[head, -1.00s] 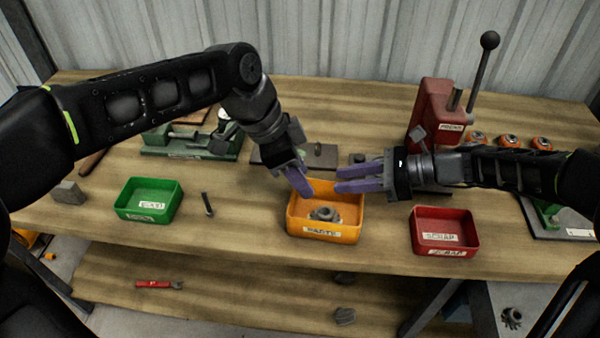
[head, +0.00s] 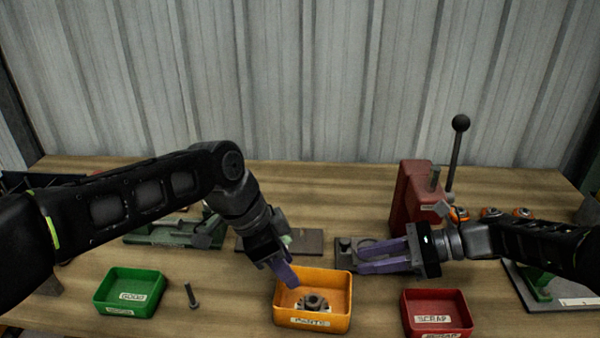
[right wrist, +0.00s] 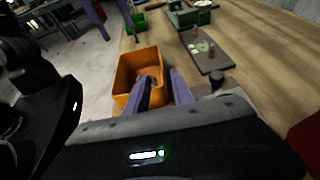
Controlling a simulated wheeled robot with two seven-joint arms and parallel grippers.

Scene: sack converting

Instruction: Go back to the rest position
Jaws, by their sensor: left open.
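My left gripper (head: 283,268) is over the back left of the orange bin (head: 312,321), pointing down, with its jaws open; the bin's walls do not hide its purple fingers. My right gripper (head: 360,257) points left, behind and to the right of that bin. Its two purple fingers are apart with nothing between them; they also show in the right wrist view (right wrist: 162,88). A grey toothed part (head: 314,302) lies in the orange bin.
A green bin (head: 130,290) and an upright bolt (head: 191,295) are at left. A red bin (head: 436,315) is in front of my right gripper. A red press (head: 412,195) with a tall lever stands behind it. A corrugated wall (head: 300,80) closes the back.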

